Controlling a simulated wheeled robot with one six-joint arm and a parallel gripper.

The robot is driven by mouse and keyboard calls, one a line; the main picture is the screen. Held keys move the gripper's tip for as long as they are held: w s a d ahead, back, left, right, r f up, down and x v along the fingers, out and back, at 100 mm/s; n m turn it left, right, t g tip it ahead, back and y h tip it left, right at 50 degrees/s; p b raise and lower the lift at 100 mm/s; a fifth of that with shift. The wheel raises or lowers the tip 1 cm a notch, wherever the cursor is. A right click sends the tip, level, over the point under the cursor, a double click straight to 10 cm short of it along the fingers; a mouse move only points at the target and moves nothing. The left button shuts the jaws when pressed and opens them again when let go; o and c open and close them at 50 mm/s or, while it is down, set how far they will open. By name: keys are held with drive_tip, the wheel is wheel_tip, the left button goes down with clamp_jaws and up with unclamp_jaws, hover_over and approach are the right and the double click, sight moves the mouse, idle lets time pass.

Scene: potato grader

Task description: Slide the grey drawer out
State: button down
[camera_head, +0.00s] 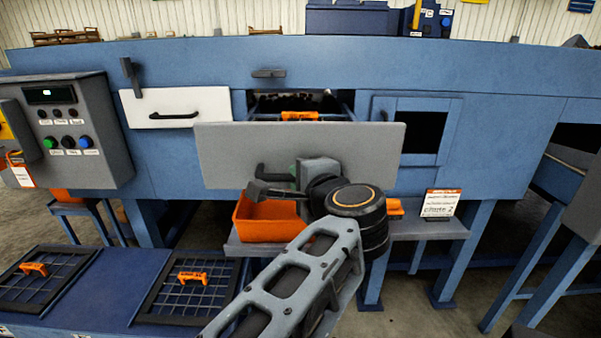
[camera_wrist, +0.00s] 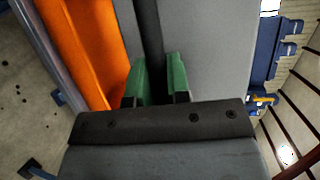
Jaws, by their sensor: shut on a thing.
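The grey drawer (camera_head: 300,140) stands out from the blue machine in the head view, with an opening behind its front panel. Its dark handle (camera_head: 275,173) is low on the panel, partly hidden by my gripper (camera_head: 292,178). In the wrist view the green fingertips of my gripper (camera_wrist: 161,82) are shut on the dark handle in front of the grey panel (camera_wrist: 215,50). Most of the grip itself is hidden in the head view by my wrist.
A white drawer (camera_head: 178,98) is at the left, beside a grey control box (camera_head: 68,180). An orange bin (camera_head: 268,222) sits on a grey shelf (camera_head: 425,230) below the drawer; it also shows in the wrist view (camera_wrist: 85,45). A small sign (camera_head: 440,204) stands on the shelf's right.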

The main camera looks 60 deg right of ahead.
drive_tip(key=shift+s+a+f, duration=0.15)
drive_tip(key=shift+a+f, duration=0.1)
drive_tip(key=shift+a, duration=0.05)
drive_tip(key=c, duration=1.5)
unclamp_jaws()
drive_tip(key=shift+o, duration=1.4)
drive_tip(key=shift+s+a+r, duration=0.1)
drive_tip(key=shift+a, duration=0.1)
drive_tip(key=shift+o, duration=0.6)
drive_tip(key=shift+d, duration=0.1)
drive_tip(key=shift+r, duration=0.1)
